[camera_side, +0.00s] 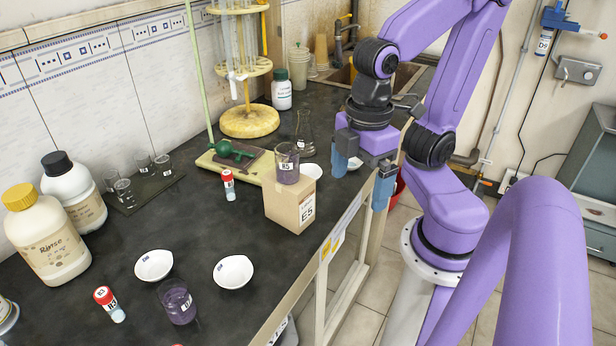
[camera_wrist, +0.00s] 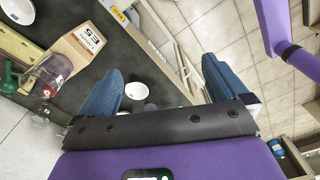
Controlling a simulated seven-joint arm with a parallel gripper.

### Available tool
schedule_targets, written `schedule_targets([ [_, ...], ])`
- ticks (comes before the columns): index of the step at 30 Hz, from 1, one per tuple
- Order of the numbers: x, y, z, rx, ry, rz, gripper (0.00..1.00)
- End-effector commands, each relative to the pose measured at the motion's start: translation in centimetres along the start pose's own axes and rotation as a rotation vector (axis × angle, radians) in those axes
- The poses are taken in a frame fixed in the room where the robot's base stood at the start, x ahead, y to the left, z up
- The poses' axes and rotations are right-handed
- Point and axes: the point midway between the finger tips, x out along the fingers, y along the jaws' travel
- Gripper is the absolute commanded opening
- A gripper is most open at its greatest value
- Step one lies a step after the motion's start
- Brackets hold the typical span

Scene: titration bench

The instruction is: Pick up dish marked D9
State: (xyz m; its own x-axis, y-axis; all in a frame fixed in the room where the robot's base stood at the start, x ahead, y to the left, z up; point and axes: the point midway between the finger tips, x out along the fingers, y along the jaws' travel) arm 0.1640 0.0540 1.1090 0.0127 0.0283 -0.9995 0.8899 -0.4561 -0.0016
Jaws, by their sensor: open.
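Several white dishes stand on the dark bench. Two are at the front in the side view, a left one (camera_side: 154,265) and a right one (camera_side: 233,272); each has a small dark mark I cannot read. A third dish (camera_side: 312,171) is partly hidden behind a box, and a fourth (camera_side: 354,163) shows beside my gripper (camera_side: 360,190). I cannot tell which is D9. My gripper is open and empty, fingers pointing down near the bench's right edge. In the wrist view, one dish (camera_wrist: 137,90) shows near the left finger, and another (camera_wrist: 18,10) is cut by the corner.
A cardboard box (camera_side: 291,207) marked E5 carries a beaker of purple liquid (camera_side: 287,166), left of my gripper. Another purple beaker (camera_side: 178,303) and a red-capped vial (camera_side: 109,304) stand by the front dishes. Large bottles (camera_side: 52,236) stand left. The mid-bench is fairly clear.

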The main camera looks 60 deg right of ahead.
Motion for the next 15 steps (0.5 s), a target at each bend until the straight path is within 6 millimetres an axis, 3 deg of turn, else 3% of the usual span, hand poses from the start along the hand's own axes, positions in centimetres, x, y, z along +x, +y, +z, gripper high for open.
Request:
schedule_targets([
  [2, -1.7, 0.1, -0.1, 0.004, 0.005, -0.001, 1.0],
  [15, -0.2, 3.9, 0.1, 0.438, -0.085, -0.102, 1.0],
])
